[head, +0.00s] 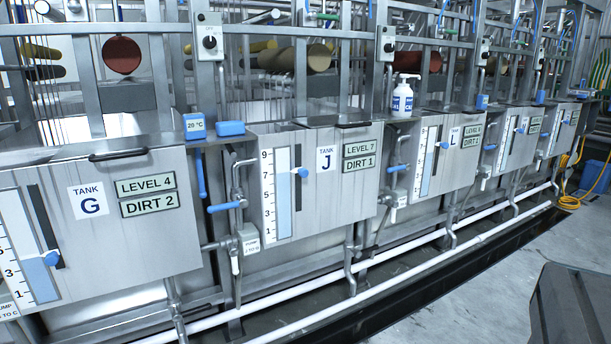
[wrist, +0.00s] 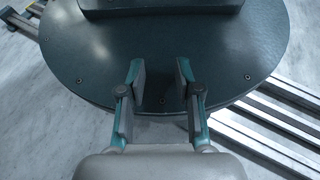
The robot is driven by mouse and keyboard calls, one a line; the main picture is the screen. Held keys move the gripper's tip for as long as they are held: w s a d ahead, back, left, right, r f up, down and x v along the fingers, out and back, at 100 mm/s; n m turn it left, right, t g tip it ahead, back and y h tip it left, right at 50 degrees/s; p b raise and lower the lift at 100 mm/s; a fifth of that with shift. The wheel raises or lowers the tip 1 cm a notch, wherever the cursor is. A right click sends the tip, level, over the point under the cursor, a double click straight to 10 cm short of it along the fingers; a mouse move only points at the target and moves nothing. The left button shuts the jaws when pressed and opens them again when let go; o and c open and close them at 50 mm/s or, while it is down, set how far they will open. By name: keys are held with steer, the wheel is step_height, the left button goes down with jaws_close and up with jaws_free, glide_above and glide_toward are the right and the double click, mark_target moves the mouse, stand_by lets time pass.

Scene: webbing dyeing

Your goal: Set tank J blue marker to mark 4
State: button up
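Tank J (head: 350,205) is a steel-fronted tank in the middle of the head view, with a "LEVEL 7" sign (head: 361,147) above a "DIRT 1" sign. Its scale (head: 283,222) runs from 1 at the bottom to 9 at the top. The blue marker (head: 303,172) sits on a dark vertical slot right of the scale, at about mark 7. My gripper (wrist: 158,68) shows only in the wrist view. Its two fingers are apart with nothing between them, above a dark round plate and away from any tank.
Tank G (head: 100,240) is on the left and tank L (head: 446,160) on the right, each with its own blue marker. A blue-handled valve (head: 226,206) and pipes stand just left of tank J. A white pump bottle (head: 402,97) stands on the ledge. Pale floor (head: 480,290) lies open in front.

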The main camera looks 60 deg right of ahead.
steer(key=shift+o, duration=2)
steer(key=shift+d+r+p, duration=0.15)
steer(key=shift+r+p, duration=0.15)
steer(key=w+d+r+m+t+y+p, duration=0.45)
steer(key=w+d+r+t+p, duration=0.4)
steer(key=w+d+r, duration=0.4)
steer(key=w+d+r+m+t+y+p, duration=0.4)
steer(key=w+d+r+t+p, duration=0.45)
steer(key=d+r, duration=0.65)
steer(key=m+t+h+p, duration=0.3)
steer(key=t+h+p, duration=0.1)
steer(key=t+h, duration=0.85)
glide_toward(305, 173)
steer(key=w+a+f, duration=0.2)
steer(key=a+f, duration=0.2)
steer(key=a, duration=0.2)
steer(key=d+r+h, duration=0.3)
steer(key=d+h, duration=0.1)
steer(key=d, duration=0.1)
steer(key=shift+n, duration=0.25)
steer(key=p+x, duration=0.2)
steer(key=x, duration=0.7)
steer(key=shift+w+f, duration=0.15)
steer(key=shift+w, duration=0.05)
